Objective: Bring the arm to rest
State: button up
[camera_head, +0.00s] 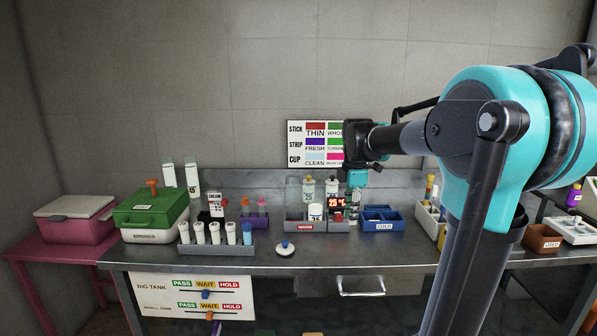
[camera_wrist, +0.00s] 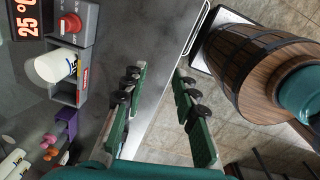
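My gripper (camera_head: 357,180) hangs at the end of my teal and black arm (camera_head: 480,120), above the back part of the metal bench. In the wrist view my gripper (camera_wrist: 158,75) has its two green fingers apart. Nothing is between them; the bench top, its front edge and the floor show through the gap. The arm reaches in from the right side of the head view, bent at a large teal joint. The fingertips are too small in the head view to tell their height over the bench.
Below and around the gripper stand a grey rack with bottles (camera_head: 306,225), a red display (camera_head: 336,203) and a blue tray (camera_head: 382,228). A tube rack (camera_head: 215,248) and green box (camera_head: 150,213) stand left. A sign (camera_head: 306,145) hangs behind. The front middle bench is mostly clear.

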jog(key=s+d+f+m+t, duration=0.3)
jog(key=s+f+m, duration=1.6)
jog(key=s+f, duration=0.1)
jog(key=shift+s+d+m+t, duration=0.2)
jog(key=shift+m+t, duration=0.1)
